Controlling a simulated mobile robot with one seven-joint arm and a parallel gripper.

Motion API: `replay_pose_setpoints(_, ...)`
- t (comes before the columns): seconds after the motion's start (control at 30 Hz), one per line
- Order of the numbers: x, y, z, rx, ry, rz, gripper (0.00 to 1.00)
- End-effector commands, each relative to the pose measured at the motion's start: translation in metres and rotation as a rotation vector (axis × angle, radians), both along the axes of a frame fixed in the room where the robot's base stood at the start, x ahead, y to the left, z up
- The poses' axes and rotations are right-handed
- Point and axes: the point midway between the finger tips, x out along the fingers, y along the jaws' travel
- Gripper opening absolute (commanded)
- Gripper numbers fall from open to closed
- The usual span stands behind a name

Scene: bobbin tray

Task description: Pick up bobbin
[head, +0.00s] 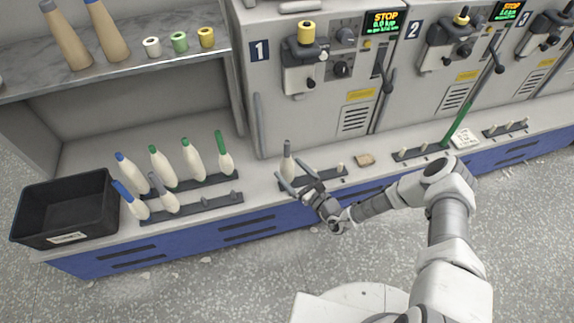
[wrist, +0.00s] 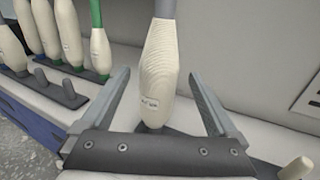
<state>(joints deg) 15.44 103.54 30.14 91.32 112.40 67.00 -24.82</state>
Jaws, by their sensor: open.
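A cream bobbin with a grey top (head: 287,162) stands upright on a dark peg rack (head: 322,179) in front of machine 1. In the wrist view the same bobbin (wrist: 158,75) stands between the two fingers, with clear gaps on both sides. My gripper (head: 297,184) is open and reaches toward the lower part of this bobbin. In the wrist view my gripper (wrist: 165,92) has its fingers spread wide, one on each side. The bobbin's tip is cut off at the top of the wrist view.
Several bobbins with green, blue and grey tops stand on racks (head: 205,204) at left, beside a black bin (head: 66,209). A shelf (head: 130,62) above holds spools. Machine 1 (head: 305,70) stands behind the bobbin. An empty peg (wrist: 296,168) is close at right.

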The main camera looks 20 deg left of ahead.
Motion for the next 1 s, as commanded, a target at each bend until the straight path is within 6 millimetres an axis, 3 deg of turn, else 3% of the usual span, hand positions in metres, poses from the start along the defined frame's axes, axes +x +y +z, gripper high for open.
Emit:
replay_pose_setpoints(0.4, 0.027, 0.041, 0.002, -0.001, -0.003, 0.002, 0.95)
replay_pose_setpoints(0.63, 0.028, 0.043, 0.003, -0.001, -0.001, 0.001, 0.95)
replay_pose_setpoints(1.0, 0.028, 0.042, 0.003, -0.001, -0.001, 0.001, 0.28)
